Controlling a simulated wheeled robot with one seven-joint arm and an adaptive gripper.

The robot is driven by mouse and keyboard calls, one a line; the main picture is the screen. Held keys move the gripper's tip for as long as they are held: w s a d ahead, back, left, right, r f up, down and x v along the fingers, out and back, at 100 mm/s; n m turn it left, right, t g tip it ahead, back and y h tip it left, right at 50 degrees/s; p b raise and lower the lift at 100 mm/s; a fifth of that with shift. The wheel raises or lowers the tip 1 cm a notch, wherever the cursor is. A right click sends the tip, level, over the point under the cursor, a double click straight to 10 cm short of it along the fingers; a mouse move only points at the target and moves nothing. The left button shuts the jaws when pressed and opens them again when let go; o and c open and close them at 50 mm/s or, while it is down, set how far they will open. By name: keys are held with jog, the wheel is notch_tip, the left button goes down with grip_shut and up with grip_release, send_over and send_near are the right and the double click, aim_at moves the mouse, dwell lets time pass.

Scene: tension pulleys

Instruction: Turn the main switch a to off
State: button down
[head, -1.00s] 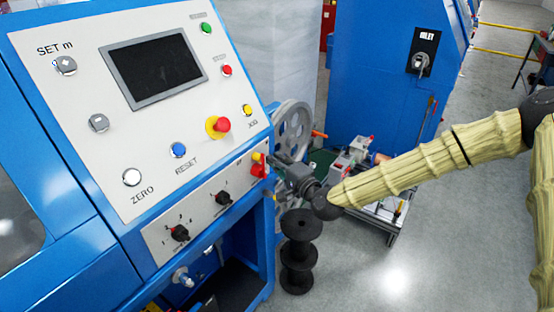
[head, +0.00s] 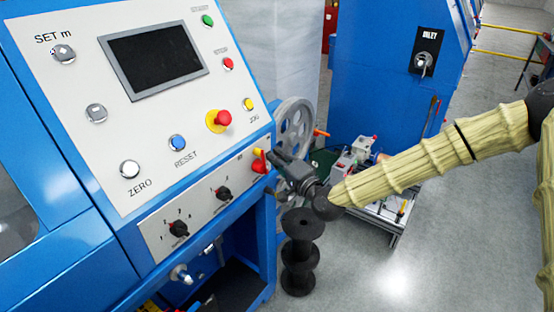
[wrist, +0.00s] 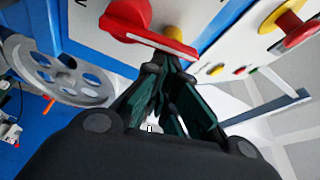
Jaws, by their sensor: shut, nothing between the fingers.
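The main switch, a red handle on a yellow base (head: 259,161), is at the right end of the lower strip of the blue machine's panel. In the wrist view the red handle (wrist: 150,40) lies across the top, long and slightly slanted. My gripper (head: 275,157) is just to the right of the switch in the head view. In the wrist view its dark fingers (wrist: 168,68) come together right at the handle's edge. They are shut with nothing between them. Whether the fingertips touch the handle is hard to tell.
A red emergency button on yellow (head: 219,120) and a yellow button (head: 249,104) sit above the switch. Two black rotary knobs (head: 223,193) are left of it. A grey wheel (head: 294,130) and black spools (head: 299,250) stand close to my gripper. Open floor lies right.

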aim_at(265, 156)
jog(key=n+y+b, duration=0.1)
jog(key=n+b, duration=0.1)
jog(key=s+a+n+b, duration=0.1)
jog(key=n+b, duration=0.1)
jog(key=b, duration=0.1)
jog(key=s+n+y+b, duration=0.1)
jog(key=n+b, duration=0.2)
jog(key=shift+s+a+t+y, duration=0.2)
jog(key=shift+a+t+y, duration=0.1)
jog(key=shift+a, duration=0.05)
jog(key=shift+n, duration=0.3)
jog(key=shift+r, duration=0.15)
